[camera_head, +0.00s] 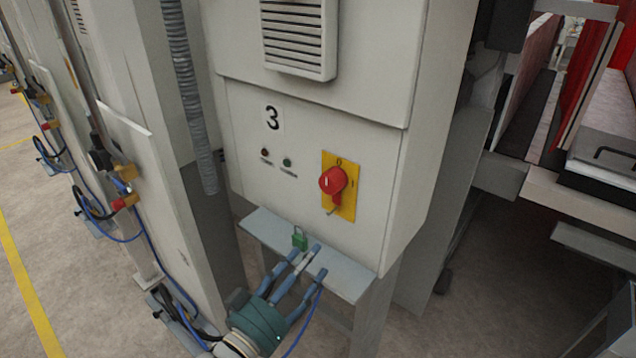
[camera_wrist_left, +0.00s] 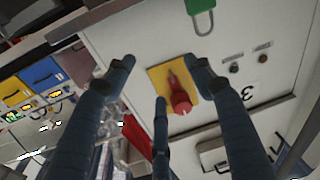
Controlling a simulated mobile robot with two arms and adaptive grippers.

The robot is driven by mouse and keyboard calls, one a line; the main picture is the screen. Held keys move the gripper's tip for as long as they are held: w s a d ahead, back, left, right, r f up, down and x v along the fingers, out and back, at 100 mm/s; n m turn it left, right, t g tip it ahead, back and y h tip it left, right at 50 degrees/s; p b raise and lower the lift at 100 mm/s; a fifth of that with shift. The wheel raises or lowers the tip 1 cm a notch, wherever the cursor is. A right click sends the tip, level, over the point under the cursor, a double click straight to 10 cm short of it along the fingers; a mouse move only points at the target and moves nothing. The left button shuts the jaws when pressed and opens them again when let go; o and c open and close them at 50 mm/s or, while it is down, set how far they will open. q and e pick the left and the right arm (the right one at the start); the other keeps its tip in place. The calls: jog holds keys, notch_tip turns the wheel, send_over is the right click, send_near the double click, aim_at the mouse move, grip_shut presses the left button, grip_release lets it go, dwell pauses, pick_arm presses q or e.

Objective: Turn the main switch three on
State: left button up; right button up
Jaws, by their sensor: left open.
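The main switch three is a red rotary knob (camera_head: 333,180) on a yellow plate (camera_head: 346,208), on the front of a pale cabinet marked "3" (camera_head: 272,117). The plate shows a 0 at its top; the knob appears roughly upright. The left wrist view shows the red knob (camera_wrist_left: 180,100) and the yellow plate (camera_wrist_left: 160,78) between my fingers. My left gripper (camera_head: 308,258) is open and empty, below and in front of the switch, apart from it. It also shows in the left wrist view (camera_wrist_left: 160,78). My right gripper is out of view.
A green padlock (camera_head: 299,238) is at the grey ledge (camera_head: 345,275) below the switch, close to my left fingertips. Two small indicators (camera_head: 287,162) lie left of the switch. A grey corrugated hose (camera_head: 190,95) hangs at the cabinet's left. Floor shows at right.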

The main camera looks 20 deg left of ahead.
aim_at(327, 189)
pick_arm(q)
notch_tip(327, 189, up, 10)
jog(key=a+f+t+h, duration=0.1)
jog(key=t, duration=0.2)
jog(key=p+x, duration=0.1)
jog(key=x, duration=0.2)
jog(key=p+x, duration=0.1)
jog(key=x, duration=0.1)
jog(key=p+x, duration=0.2)
jog(key=x, duration=0.1)
jog(key=shift+w+d+r, duration=0.15)
jog(key=shift+r, duration=0.4)
jog(key=shift+w+d+r, duration=0.1)
jog(key=shift+w, duration=0.3)
jog(key=c, duration=1.1)
